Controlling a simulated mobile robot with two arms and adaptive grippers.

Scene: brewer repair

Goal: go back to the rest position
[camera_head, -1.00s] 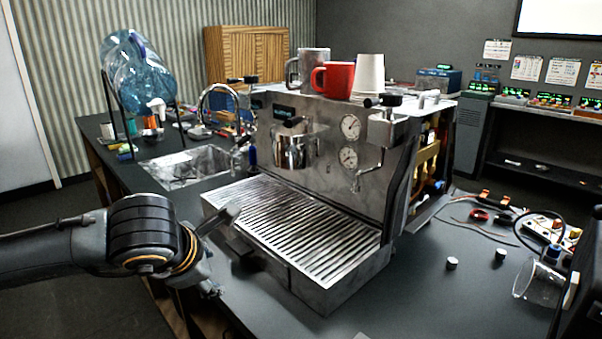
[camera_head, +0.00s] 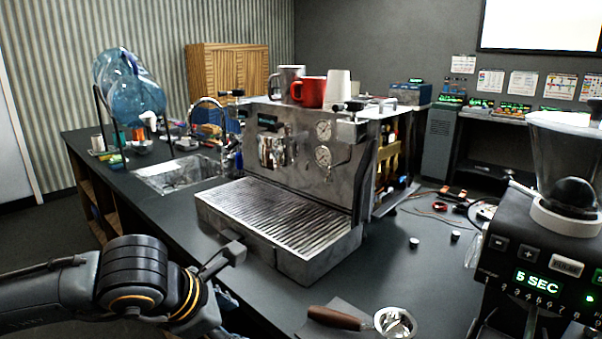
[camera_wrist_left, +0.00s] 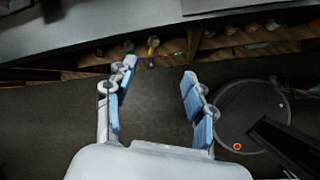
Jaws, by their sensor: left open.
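My left gripper (camera_head: 226,285) is at the lower left of the head view, in front of the counter's near edge and to the left of the espresso machine (camera_head: 290,200). It touches nothing that I can see. In the left wrist view its two blue-padded fingers (camera_wrist_left: 155,100) are spread apart, with only dark floor between them. My right gripper is in neither view.
A portafilter (camera_head: 345,318) lies on the counter (camera_head: 240,283) at the front. A grinder (camera_head: 545,250) reading 5 SEC stands at the right. Mugs (camera_head: 310,92) sit on the machine. A round dark thing (camera_wrist_left: 252,115) is on the floor.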

